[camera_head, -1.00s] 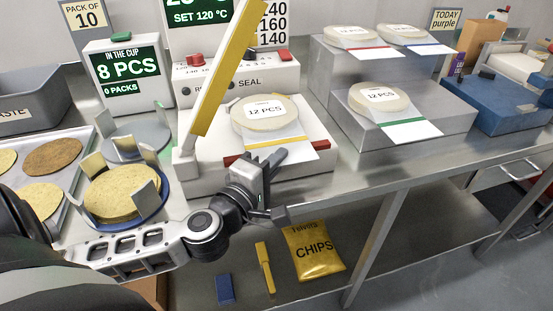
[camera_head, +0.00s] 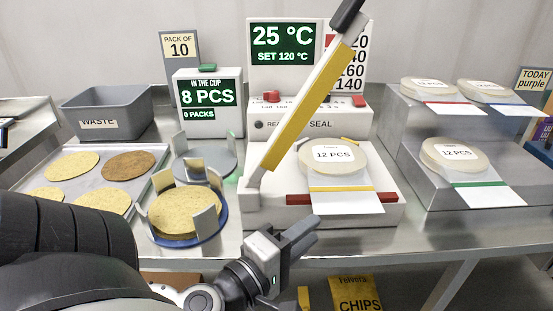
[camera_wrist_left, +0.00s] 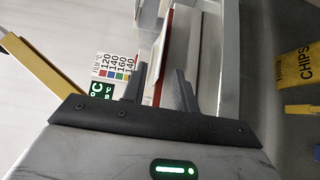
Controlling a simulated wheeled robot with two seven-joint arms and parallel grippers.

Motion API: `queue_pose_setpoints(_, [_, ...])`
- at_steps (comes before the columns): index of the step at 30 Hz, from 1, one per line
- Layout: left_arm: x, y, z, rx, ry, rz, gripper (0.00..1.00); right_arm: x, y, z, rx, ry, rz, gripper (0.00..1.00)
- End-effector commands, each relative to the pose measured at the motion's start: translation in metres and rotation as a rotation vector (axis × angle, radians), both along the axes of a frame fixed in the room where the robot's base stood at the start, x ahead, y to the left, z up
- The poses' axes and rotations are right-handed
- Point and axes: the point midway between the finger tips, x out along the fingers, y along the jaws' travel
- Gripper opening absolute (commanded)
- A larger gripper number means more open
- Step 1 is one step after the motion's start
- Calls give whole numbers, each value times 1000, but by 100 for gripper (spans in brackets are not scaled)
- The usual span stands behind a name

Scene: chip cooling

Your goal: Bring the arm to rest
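My left gripper (camera_head: 296,240) is in front of the bench edge, below the heat sealer (camera_head: 262,215). In the left wrist view its two fingers (camera_wrist_left: 160,88) stand apart with nothing between them, so it is open and empty. The sealer's yellow-edged lever (camera_head: 307,105) is raised. A pack labelled 12 PCS (camera_head: 333,157) with a yellow-striped bag end lies on the sealer, apart from the gripper. The sealer display (camera_head: 283,46) reads 25 °C, set 120 °C. My right gripper is not in view.
A blue-rimmed cup (camera_head: 187,241) holding chips stands left of the sealer, near my arm. A tray (camera_head: 150,160) of chips and a grey waste bin (camera_head: 106,108) are further left. Steps (camera_head: 425,175) with several packs stand right. A yellow CHIPS bag (camera_head: 356,294) lies below.

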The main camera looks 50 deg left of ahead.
Motion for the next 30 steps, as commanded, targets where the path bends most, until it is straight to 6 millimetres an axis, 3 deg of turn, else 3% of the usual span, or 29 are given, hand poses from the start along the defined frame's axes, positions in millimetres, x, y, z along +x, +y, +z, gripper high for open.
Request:
queue_pose_setpoints(6, [-38,0,3,-1,6,1,29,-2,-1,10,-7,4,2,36])
queue_pose_setpoints(12, [-59,-1,2,1,2,1,29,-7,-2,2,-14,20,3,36])
queue_pose_setpoints(25, [-63,-5,1,29,-12,-18,29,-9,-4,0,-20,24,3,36])
queue_pose_setpoints(30, [-54,-39,-18,319,-64,-168,29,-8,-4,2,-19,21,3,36])
